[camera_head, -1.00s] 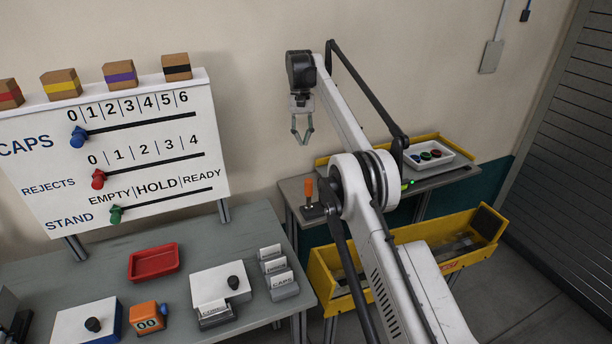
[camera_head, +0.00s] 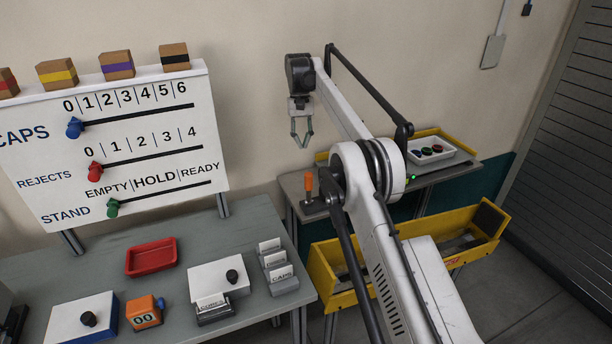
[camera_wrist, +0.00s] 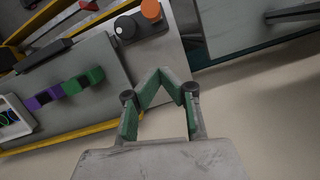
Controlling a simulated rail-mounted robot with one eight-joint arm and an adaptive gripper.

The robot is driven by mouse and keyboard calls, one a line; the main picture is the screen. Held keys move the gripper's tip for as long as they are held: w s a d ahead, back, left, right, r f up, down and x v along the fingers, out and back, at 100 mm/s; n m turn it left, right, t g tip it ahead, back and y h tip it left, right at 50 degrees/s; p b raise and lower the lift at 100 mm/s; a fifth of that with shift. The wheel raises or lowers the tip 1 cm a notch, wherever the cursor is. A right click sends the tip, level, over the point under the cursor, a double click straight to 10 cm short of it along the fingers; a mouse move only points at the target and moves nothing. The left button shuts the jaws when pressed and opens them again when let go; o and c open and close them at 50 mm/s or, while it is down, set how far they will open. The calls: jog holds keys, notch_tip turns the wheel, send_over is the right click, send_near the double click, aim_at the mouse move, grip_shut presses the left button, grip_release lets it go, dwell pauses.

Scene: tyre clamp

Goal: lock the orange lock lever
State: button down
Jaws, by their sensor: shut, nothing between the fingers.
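The orange lock lever (camera_head: 308,184) stands upright on a small dark base at the left end of the far bench.
A white tray (camera_head: 449,153) with coloured round pieces sits on the far bench, past my arm. A yellow bin (camera_head: 330,287) stands below it. The near grey table (camera_head: 100,263) holds a red tray (camera_head: 152,258) and boxes. Purple (camera_wrist: 45,97) and green blocks (camera_wrist: 85,80) show in the wrist view.

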aim_at(309, 190)
jog(key=s+f+p, duration=0.1)
jog(key=s+f, duration=0.4)
jog(key=f, duration=0.2)
jog(key=shift+s+d+f+p, duration=0.25)
jog(key=shift+s+d+p, duration=0.05)
jog(key=shift+s+d, duration=0.1)
dwell(0.3)
